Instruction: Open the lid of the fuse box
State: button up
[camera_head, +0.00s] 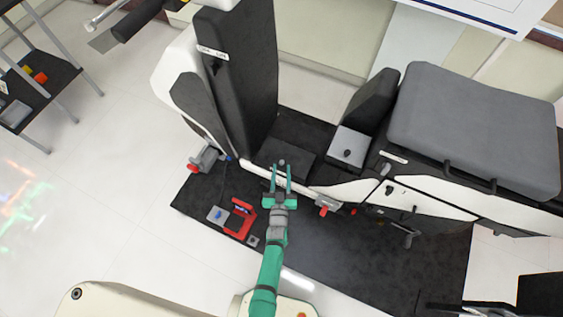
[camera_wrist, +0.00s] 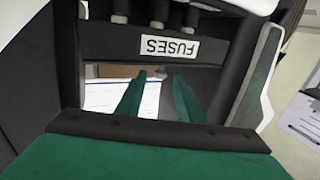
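A dark panel (camera_wrist: 210,50) with a white "FUSES" label (camera_wrist: 170,48) spans the upper middle of the wrist view.
A tall black seat back (camera_head: 243,75) rises behind and left of the gripper. A grey cushioned seat (camera_head: 470,130) stands right. A red fixture (camera_head: 240,220) lies on the dark mat (camera_head: 350,255) at left. Red-handled clamps (camera_head: 324,207) sit along the chassis edge.

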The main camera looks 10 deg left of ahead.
aim_at(281, 164)
jog(key=shift+w+a, duration=0.25)
jog(key=shift+w, duration=0.9)
jog(key=shift+w+a, duration=0.25)
jog(key=shift+w, duration=0.9)
jog(key=shift+d, duration=0.1)
jog(key=shift+c, duration=0.3)
jog(key=shift+s, duration=0.1)
jog(key=c, duration=0.5)
jog(key=shift+s+a, duration=0.1)
jog(key=shift+a, duration=0.1)
grip_shut()
